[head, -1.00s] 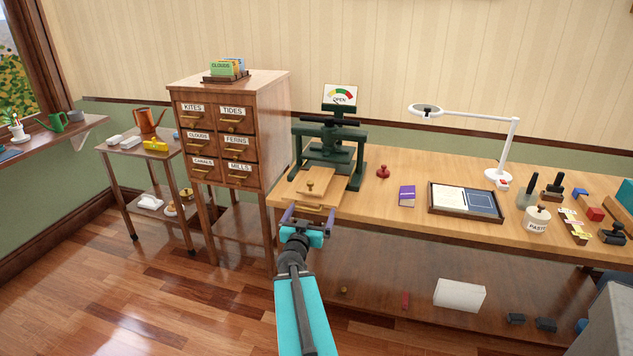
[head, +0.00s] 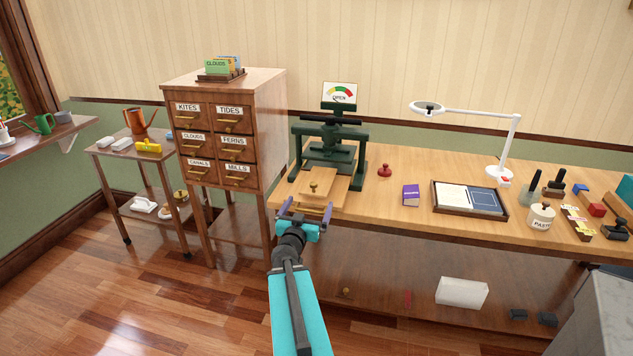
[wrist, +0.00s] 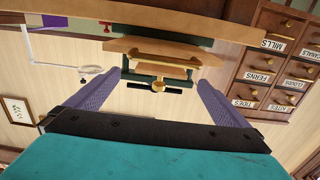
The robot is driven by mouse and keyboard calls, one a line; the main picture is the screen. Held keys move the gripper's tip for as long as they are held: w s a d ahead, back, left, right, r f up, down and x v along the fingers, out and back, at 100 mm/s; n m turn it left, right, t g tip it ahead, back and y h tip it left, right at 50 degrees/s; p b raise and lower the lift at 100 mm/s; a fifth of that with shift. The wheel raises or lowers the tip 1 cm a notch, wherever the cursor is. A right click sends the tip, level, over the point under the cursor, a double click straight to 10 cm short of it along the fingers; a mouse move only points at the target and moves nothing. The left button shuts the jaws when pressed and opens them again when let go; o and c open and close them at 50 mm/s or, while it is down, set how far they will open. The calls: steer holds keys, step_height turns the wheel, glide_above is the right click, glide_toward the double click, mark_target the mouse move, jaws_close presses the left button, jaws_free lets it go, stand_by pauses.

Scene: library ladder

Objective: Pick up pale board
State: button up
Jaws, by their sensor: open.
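The pale board (head: 325,188) lies flat at the front of the dark green press (head: 328,150), on the bench's left end. A small brass knob (head: 313,187) stands on it. In the wrist view, which is upside down, the board (wrist: 150,63) shows edge-on ahead, with a brass bar handle (wrist: 160,56) across its front. My gripper (head: 306,209) is open and empty, just in front of the board at the bench's front edge. In the wrist view its two purple fingers (wrist: 159,80) stand either side of the knob and handle, apart from them.
A wooden drawer cabinet (head: 226,140) stands close at the left. The bench edge (head: 420,232) runs below.

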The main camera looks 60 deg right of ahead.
mark_target(315, 192)
steer(key=shift+w, duration=0.1)
stand_by(0.3)
steer(key=shift+w+d, duration=0.2)
steer(key=shift+d, duration=0.45)
steer(key=shift+x, duration=3.65)
steer(key=shift+p+x, duration=0.3)
steer(key=shift+x, duration=2.3)
steer(key=c, duration=1.2)
